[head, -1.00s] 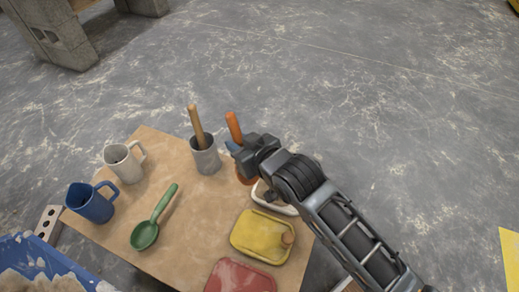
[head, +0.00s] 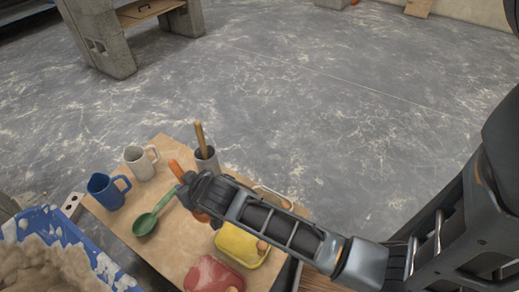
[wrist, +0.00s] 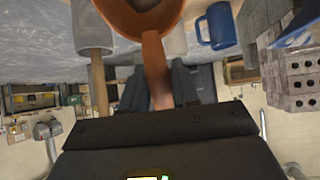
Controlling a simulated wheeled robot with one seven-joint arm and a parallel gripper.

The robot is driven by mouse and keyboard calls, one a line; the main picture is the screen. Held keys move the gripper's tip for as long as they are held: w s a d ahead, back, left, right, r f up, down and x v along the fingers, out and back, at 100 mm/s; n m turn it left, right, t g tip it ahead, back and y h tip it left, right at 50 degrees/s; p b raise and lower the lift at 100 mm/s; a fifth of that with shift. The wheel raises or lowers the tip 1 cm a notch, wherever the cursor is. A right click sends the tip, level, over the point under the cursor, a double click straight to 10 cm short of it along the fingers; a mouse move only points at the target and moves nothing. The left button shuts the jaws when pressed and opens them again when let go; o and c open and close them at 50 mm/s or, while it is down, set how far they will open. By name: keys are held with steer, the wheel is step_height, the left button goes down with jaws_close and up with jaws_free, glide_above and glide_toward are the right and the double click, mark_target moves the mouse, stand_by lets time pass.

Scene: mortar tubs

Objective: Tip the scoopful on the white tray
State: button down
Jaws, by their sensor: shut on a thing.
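My gripper (head: 187,187) is shut on the orange scoop (head: 175,168), whose handle sticks up past the jaws in the head view. Part of its orange bowl shows below the gripper (head: 201,217). In the wrist view the scoop's handle (wrist: 157,72) runs from my gripper (wrist: 168,98) to the bowl at the top edge. A greyish patch shows inside the bowl, but I cannot tell how full it is. The white tray (head: 270,190) lies to the right of my gripper at the table's far right side, mostly hidden behind my arm.
A grey cup with a wooden handle (head: 207,163) stands just behind my gripper. A green scoop (head: 146,223), blue mug (head: 105,193) and pale mug (head: 139,163) are to the left. Yellow (head: 238,246) and red (head: 208,274) trays lie nearer. A blue tub (head: 52,222) holds pale material.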

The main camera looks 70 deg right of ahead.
steer(key=s+d+r+m+g+y+p, duration=0.1)
steer(key=s+d+m+g+y+p, duration=0.3)
steer(key=s+d+m+g+p, duration=0.5)
steer(key=s+d+p, duration=0.4)
steer(key=s+d, duration=0.1)
steer(key=s, duration=0.3)
steer(key=shift+s+m+y, duration=0.15)
steer(key=shift+m+y, duration=0.15)
steer(key=shift+m, duration=0.1)
steer(key=shift+a, duration=0.1)
